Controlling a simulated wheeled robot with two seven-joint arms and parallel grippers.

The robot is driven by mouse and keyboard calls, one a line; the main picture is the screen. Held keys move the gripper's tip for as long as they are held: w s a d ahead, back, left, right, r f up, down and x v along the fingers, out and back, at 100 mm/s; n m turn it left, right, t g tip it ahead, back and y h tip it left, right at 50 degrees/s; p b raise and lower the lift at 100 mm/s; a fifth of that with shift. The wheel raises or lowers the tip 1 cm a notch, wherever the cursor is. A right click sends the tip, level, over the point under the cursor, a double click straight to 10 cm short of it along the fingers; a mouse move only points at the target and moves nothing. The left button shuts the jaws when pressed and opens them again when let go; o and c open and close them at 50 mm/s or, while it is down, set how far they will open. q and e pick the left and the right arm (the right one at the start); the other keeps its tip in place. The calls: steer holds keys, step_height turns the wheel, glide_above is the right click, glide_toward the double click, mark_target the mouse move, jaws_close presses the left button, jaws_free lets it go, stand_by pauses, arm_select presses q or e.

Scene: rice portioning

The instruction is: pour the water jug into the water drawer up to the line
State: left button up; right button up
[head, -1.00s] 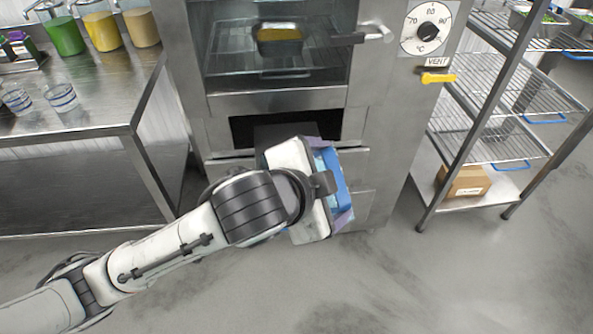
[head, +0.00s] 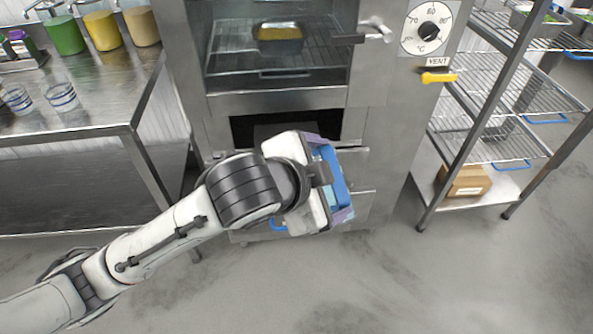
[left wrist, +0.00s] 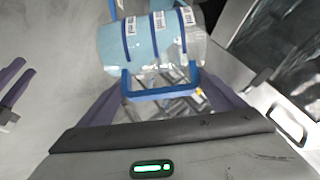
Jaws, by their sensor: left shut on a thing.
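My left gripper (head: 332,182) is in front of the steamer cabinet's lower part. It is shut on the water jug (head: 336,172), of which blue parts show beside the fingers. In the left wrist view, the gripper (left wrist: 165,92) holds the jug's blue handle; the clear jug (left wrist: 148,48) has blue bands and white labels. The water drawer (head: 272,130) appears as a dark grey shape in the opening below the oven chamber, mostly hidden behind my gripper. Its fill line cannot be seen. Purple fingers of my right gripper (left wrist: 28,70) show apart at the left wrist view's edge.
A steel table (head: 90,85) with glasses and coloured containers stands at left. A wire shelf rack (head: 500,80) with a cardboard box (head: 465,181) stands at right. A yellow vent lever (head: 438,77) sticks out from the cabinet. The floor in front is clear.

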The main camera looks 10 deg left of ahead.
arm_select(q)
steer(key=shift+w+a+r, duration=0.1)
steer(key=shift+w+r, duration=0.1)
steer(key=shift+w, duration=0.05)
stand_by(0.7)
stand_by(0.3)
